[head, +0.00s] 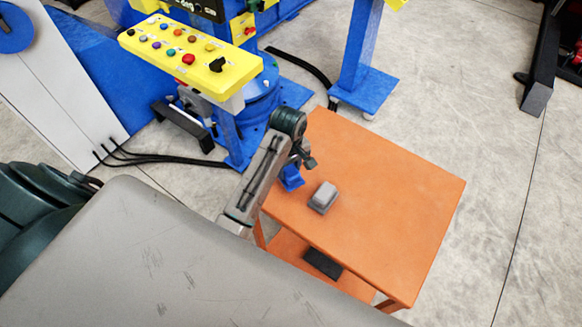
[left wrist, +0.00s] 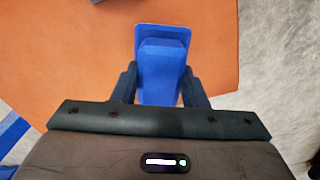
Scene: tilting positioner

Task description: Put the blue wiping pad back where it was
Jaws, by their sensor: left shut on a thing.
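The blue wiping pad (left wrist: 162,62) is between the two fingers of my left gripper (left wrist: 160,85) in the left wrist view. In the head view the blue pad (head: 291,178) shows at the left part of the orange table, partly hidden by my left gripper (head: 296,166). The gripper is shut on the pad. I cannot tell whether the pad touches the tabletop. My right gripper is not in view.
The orange table (head: 400,200) has a grey block (head: 323,196) just right of the pad. A dark item (head: 323,263) lies on the lower shelf. A yellow button panel (head: 190,55) and blue machine stand behind. The table's right side is clear.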

